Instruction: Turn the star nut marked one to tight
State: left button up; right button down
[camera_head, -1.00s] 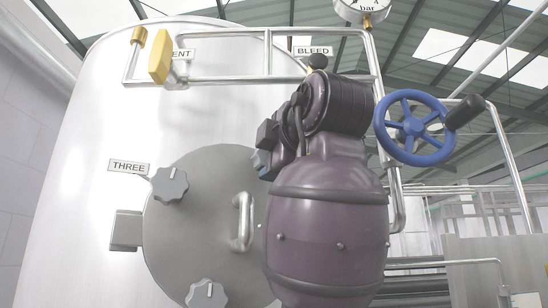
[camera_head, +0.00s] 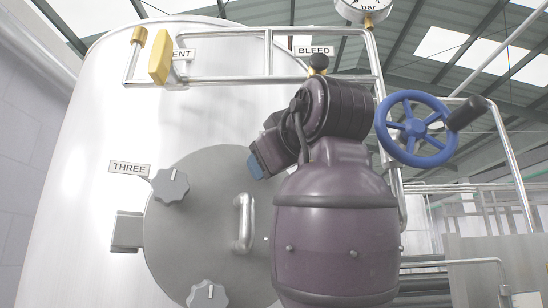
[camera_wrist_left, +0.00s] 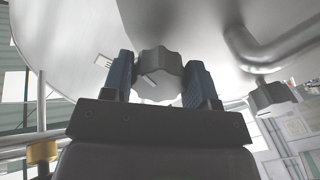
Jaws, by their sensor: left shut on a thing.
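In the left wrist view a grey lobed star nut (camera_wrist_left: 158,88) with a pale line on it sits between the blue fingers of my left gripper (camera_wrist_left: 161,72). The gripper is shut on it. A small white tag beside it is unreadable here, so I cannot confirm the number. In the head view my purple left arm covers the right part of the round grey hatch (camera_head: 190,235) and hides the held nut. One blue part of the left gripper (camera_head: 255,167) shows at the arm's left edge. My right gripper is not in view.
A star nut by the THREE label (camera_head: 129,168) and another star nut (camera_head: 207,294) sit on the hatch rim around a bar handle (camera_head: 243,222). Pipes, a yellow vent handle (camera_head: 160,56) and a blue handwheel (camera_head: 416,128) stand near my arm.

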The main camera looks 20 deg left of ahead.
pick_arm(q)
jog(key=shift+m, duration=1)
jog(key=shift+a+m, duration=0.1)
jog(key=shift+m, duration=0.8)
jog(key=m, duration=0.4)
jog(key=shift+s+a+m, duration=0.1)
jog(key=shift+s+m, duration=0.05)
jog(key=shift+m, duration=0.15)
jog(key=m, duration=0.2)
jog(key=shift+m, duration=0.3)
jog(key=m, duration=0.3)
jog(key=shift+s+a+m, duration=0.1)
jog(key=shift+m, duration=0.2)
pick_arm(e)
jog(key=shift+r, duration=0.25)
pick_arm(q)
jog(key=shift+m, duration=0.3)
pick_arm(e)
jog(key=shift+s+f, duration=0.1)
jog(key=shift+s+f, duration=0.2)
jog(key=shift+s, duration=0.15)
